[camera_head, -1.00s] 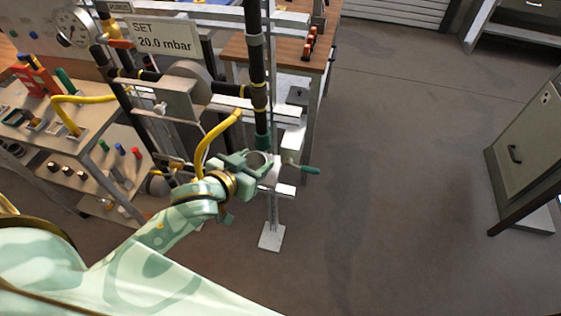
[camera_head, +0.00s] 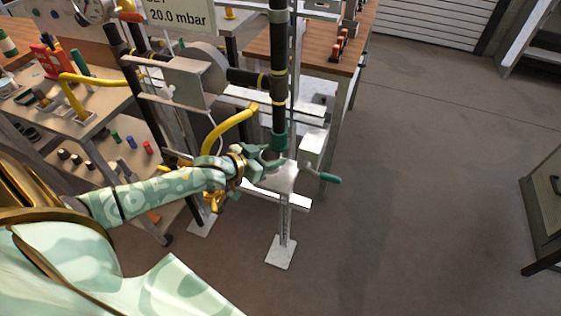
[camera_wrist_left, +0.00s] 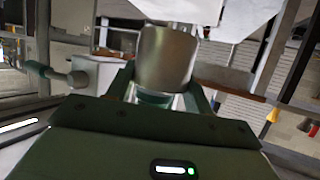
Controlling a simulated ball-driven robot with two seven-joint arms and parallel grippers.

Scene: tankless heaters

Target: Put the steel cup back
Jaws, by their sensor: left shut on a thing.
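The steel cup (camera_wrist_left: 167,58) is a plain grey metal cylinder in the middle of the left wrist view. My left gripper (camera_wrist_left: 166,95) is shut on it, with a green finger on either side. In the head view my left gripper (camera_head: 266,163) is at the metal stand, just below the green end of the upright black pipe (camera_head: 279,95). The cup is not clear there among the gripper and the pale stand parts. In the wrist view a white plate is close to the cup's far end; I cannot tell whether they touch. My right gripper is not in view.
A grey box (camera_head: 313,148) with a green-handled lever (camera_head: 329,178) is just right of my left gripper. A yellow hose (camera_head: 228,128) curves close behind it. The stand's foot (camera_head: 281,252) is on the floor. Open floor lies to the right.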

